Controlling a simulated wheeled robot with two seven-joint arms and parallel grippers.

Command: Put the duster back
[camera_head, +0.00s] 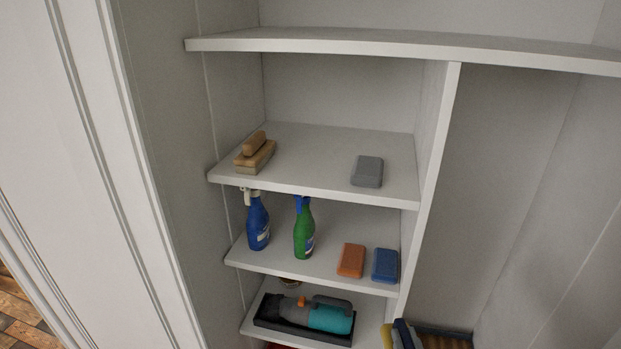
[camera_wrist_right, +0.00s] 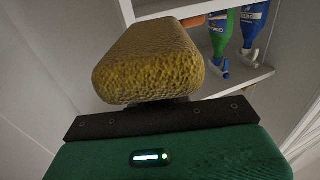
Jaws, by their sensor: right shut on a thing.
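A mustard-yellow, rough-textured block (camera_wrist_right: 150,62), which I take to be the duster, is held in front of my right gripper (camera_wrist_right: 150,102) in the right wrist view. Its lower side is hidden there, and the fingers hardly show. My right gripper (camera_head: 404,334) is at the bottom edge of the head view, just right of the lower shelves, with a yellow bit of the duster (camera_head: 387,338) beside it. My left gripper is not in view.
The upper shelf (camera_head: 310,150) holds a wooden brush (camera_head: 255,152) and a grey block (camera_head: 367,171), with free room between. Below stand a blue bottle (camera_head: 257,222), a green bottle (camera_head: 304,230), an orange block (camera_head: 351,260) and a blue block (camera_head: 385,265). An upright divider (camera_head: 436,140) borders the shelves.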

